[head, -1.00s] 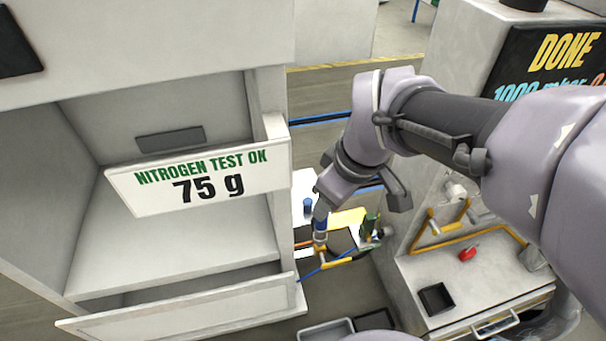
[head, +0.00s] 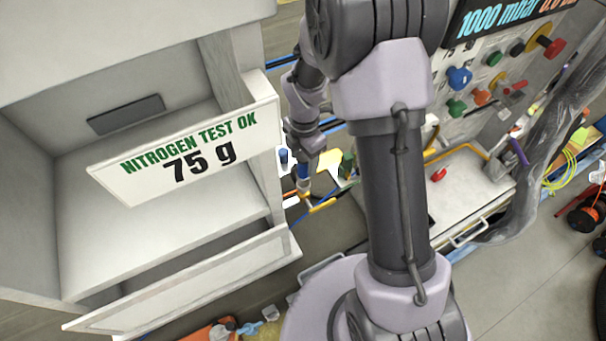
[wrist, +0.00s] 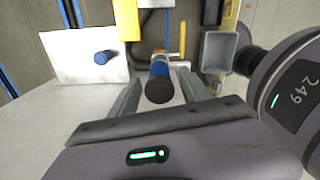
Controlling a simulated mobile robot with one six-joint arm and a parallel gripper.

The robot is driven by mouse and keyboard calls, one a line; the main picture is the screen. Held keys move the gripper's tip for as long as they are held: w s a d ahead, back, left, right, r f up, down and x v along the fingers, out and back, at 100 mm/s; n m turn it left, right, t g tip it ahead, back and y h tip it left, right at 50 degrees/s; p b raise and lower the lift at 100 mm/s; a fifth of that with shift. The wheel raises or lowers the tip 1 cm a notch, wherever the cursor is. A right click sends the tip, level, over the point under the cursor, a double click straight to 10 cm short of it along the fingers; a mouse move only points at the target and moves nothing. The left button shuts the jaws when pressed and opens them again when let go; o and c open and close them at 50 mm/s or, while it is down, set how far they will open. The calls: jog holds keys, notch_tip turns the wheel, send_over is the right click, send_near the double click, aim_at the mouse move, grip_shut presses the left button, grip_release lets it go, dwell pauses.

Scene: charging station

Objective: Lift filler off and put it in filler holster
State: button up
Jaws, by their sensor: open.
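The filler, as I take it, is a blue cylinder with a dark round end (wrist: 160,85). In the wrist view it lies between the two fingers of my gripper (wrist: 161,92), which are open on either side of it; contact cannot be told. In the head view the blue filler (head: 303,184) shows just below my gripper (head: 303,168), beside yellow and orange parts. My arm and the panel hide much around it. I cannot clearly make out the filler holster.
A white plate with a blue knob (wrist: 88,62) stands left in the wrist view; a grey open bin (wrist: 218,50) is at right. The cabinet with the "NITROGEN TEST OK 75 g" sign (head: 185,147) stands left. A bench with a red handle (head: 439,175) is at right.

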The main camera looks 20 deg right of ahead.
aim_at(303, 182)
notch_tip(303, 182, down, 5)
jog(key=shift+a+r+b, duration=0.1)
jog(key=shift+b, duration=0.75)
jog(key=shift+r, duration=0.15)
grip_shut()
